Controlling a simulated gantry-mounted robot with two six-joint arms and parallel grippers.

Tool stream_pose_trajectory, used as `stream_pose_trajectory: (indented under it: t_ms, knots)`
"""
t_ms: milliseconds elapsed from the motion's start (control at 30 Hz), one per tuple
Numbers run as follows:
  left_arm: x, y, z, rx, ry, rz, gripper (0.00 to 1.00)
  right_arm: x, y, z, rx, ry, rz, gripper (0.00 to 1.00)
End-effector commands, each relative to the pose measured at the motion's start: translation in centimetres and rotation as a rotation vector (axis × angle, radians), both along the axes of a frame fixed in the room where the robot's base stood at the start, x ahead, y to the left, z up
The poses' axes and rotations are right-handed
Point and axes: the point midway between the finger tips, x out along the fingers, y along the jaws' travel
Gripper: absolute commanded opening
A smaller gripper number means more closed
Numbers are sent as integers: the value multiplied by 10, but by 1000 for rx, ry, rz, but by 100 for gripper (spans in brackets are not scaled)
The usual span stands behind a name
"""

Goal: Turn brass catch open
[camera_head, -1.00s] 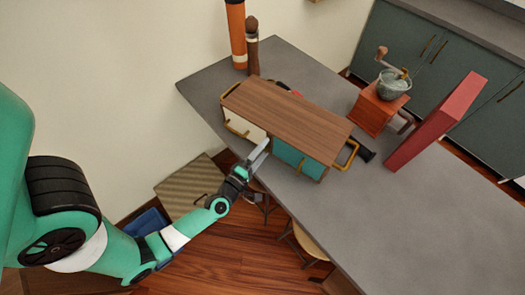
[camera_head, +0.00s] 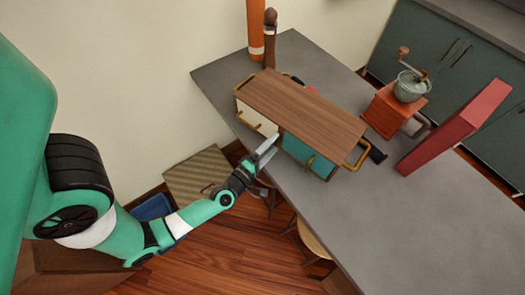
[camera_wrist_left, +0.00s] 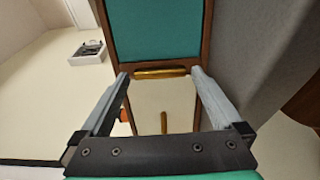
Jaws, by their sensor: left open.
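A wooden-topped cabinet (camera_head: 305,112) stands on the grey table, with a teal door (camera_head: 300,151) and a cream door (camera_head: 252,117) on its front. In the left wrist view, a brass bar (camera_wrist_left: 160,73), apparently the catch, lies along the divider between the teal door (camera_wrist_left: 157,30) and the cream door (camera_wrist_left: 148,100). My left gripper (camera_head: 269,147) is at the cabinet's front near this divider. In the left wrist view its open fingers (camera_wrist_left: 160,76) straddle the brass bar with gaps on both sides. The catch is not clear in the head view. My right gripper is not in view.
A coffee grinder (camera_head: 394,108) and a red upright panel (camera_head: 455,127) stand to the right on the table (camera_head: 440,210). An orange post (camera_head: 255,28) and a brown post (camera_head: 270,40) stand behind the cabinet. A brass handle (camera_wrist_left: 163,122) is on the cream door.

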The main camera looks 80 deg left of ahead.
Motion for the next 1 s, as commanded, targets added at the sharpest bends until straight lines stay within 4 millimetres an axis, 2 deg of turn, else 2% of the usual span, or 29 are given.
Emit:
stream_pose_trajectory:
  t_ms: [333,600,1000]
  knots:
    - [-69,-48,2,-2,6,-9,100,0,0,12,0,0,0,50]
    - [-87,-60,0,-1,2,-3,100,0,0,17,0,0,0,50]
    - [-89,-60,0,-1,2,2,100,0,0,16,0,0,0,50]
